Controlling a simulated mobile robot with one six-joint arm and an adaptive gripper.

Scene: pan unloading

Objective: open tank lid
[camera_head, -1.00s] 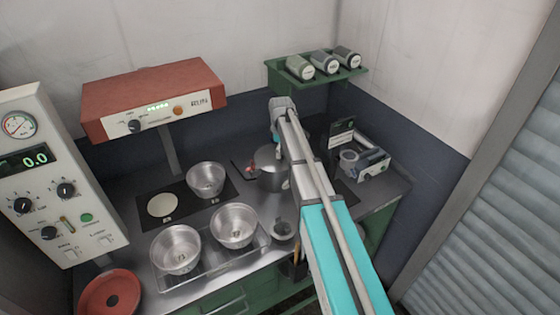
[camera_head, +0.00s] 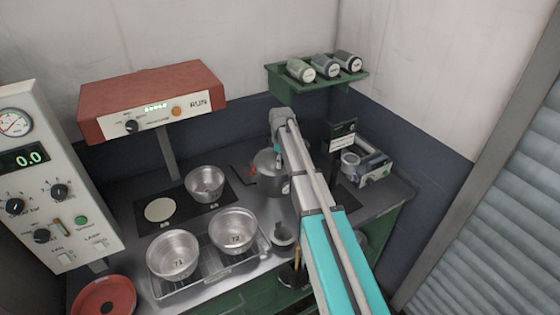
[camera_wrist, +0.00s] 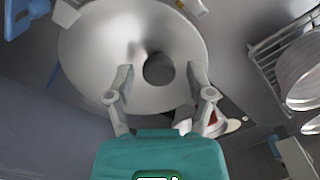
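The tank (camera_head: 272,184) is a grey metal pot standing at the back of the bench in the head view, partly hidden by my arm. Its domed lid (camera_wrist: 90,60) fills the upper left of the wrist view, with a dark round knob (camera_wrist: 158,70) on it. The lid sits on the tank. My gripper (camera_wrist: 162,78) is open, with one finger on each side of the knob and a visible gap to it on both sides. In the head view my gripper's fingertips are hidden behind my arm, above the tank.
Metal pans (camera_head: 173,255) and (camera_head: 233,231) stand in a rack left of the tank; another pan (camera_head: 205,184) is on a dark mat. A small cup (camera_head: 283,234) is close to my arm. A device (camera_head: 372,165) stands to the right. A shelf (camera_head: 318,78) hangs behind.

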